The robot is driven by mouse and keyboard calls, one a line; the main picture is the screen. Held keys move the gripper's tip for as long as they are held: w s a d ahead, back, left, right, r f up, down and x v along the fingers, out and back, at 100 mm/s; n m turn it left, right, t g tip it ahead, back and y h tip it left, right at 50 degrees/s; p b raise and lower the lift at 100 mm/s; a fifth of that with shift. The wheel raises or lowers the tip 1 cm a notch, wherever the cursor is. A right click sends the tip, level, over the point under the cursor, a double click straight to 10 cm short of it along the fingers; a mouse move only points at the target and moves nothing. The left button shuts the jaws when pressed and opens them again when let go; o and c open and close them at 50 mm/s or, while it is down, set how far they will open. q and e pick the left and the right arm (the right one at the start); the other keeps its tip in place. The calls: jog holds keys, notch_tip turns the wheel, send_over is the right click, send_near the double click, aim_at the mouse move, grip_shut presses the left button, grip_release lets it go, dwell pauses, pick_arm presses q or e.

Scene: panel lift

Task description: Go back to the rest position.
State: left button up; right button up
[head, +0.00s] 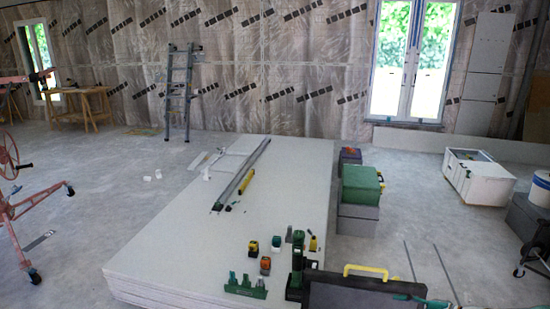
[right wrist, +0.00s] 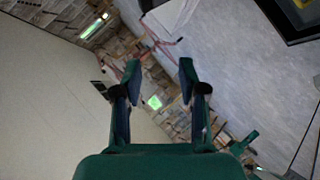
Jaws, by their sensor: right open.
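My right gripper (right wrist: 160,75) shows in the right wrist view, with two dark green fingers spread wide apart. Nothing is between its fingers. The floor, a pale surface and the patterned wall show beyond it, steeply tilted. The stack of pale panels (head: 185,235) lies in the middle of the head view. The orange panel lift (head: 25,205) stands at the left edge.
A black case (head: 350,291) is at the front. A green box (head: 361,186) stands right of the stack. The left floor is largely clear.

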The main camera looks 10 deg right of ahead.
jog(key=s+a+f+n+g+y, duration=0.2)
jog(key=a+f+n+g, duration=0.15)
jog(key=a, duration=0.95)
jog(key=s+a+f+n+g+y, duration=0.15)
jog(key=a+n+g, duration=0.25)
jog(key=a, duration=0.8)
jog(key=s+a+f+m+h, duration=0.2)
jog(key=s+a+f+m, duration=0.1)
jog(key=s+m, duration=0.4)
jog(key=s+a+f+m+g+h+p, duration=0.1)
jog(key=s+a+f+m+h, duration=0.1)
jog(key=s+a+f+m, duration=0.2)
jog(key=s+a+f+m+g+h, duration=0.1)
jog(key=s+a+f+m+h, duration=0.1)
jog(key=s+m, duration=0.8)
jog(key=a+f+m, duration=0.1)
jog(key=m, duration=0.6)
jog(key=shift+a+f+h, duration=0.15)
jog(key=shift+a+h, duration=0.05)
jog(key=shift+h, duration=0.15)
